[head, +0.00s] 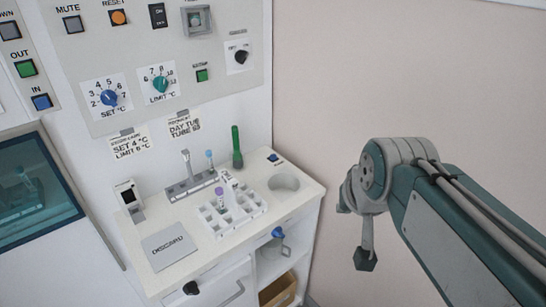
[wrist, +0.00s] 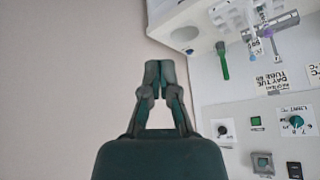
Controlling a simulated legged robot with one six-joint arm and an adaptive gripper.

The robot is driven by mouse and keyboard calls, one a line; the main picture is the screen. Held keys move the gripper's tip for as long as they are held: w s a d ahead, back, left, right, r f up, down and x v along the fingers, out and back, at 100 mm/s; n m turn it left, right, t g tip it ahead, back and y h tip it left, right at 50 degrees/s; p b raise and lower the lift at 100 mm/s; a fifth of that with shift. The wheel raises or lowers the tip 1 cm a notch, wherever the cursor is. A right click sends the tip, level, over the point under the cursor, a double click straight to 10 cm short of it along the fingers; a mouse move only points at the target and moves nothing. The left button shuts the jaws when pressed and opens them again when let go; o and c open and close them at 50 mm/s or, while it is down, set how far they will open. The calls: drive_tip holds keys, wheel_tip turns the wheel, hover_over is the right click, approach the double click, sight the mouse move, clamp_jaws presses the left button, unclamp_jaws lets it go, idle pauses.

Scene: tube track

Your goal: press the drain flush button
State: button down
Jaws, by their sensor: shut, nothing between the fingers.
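A small dark-blue button (head: 273,157) sits at the back right of the white counter, just behind a round drain opening (head: 284,183); its label is too small to read. In the wrist view, what looks like the same button (wrist: 189,51) is a small dark spot near the counter edge, beside the round opening (wrist: 186,33). My gripper (wrist: 160,66) is shut with its fingertips together and nothing between them. It points at the plain wall, apart from the counter and the button. In the head view my arm's end is raised right of the counter.
A white tube rack (head: 232,208) stands in front, left of the drain opening. A control panel (head: 222,62) with knobs and buttons hangs above the counter.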

drive_tip(key=w+a+r+m, duration=0.1)
drive_tip(key=w+a+r, duration=0.15)
drive_tip(key=w, duration=0.95)
drive_tip(key=m+t+y, duration=0.2)
drive_tip(key=m+t, duration=0.1)
drive_tip(key=m, duration=0.2)
hover_over(273, 157)
wheel_tip(273, 157, down, 14)
drive_tip(key=r, duration=0.1)
drive_tip(key=shift+w+a+f, duration=0.1)
drive_tip(key=shift+w+f, duration=0.1)
drive_tip(key=shift+f, duration=0.4)
drive_tip(key=shift+f, duration=4.45)
drive_tip(key=shift+f, duration=0.3)
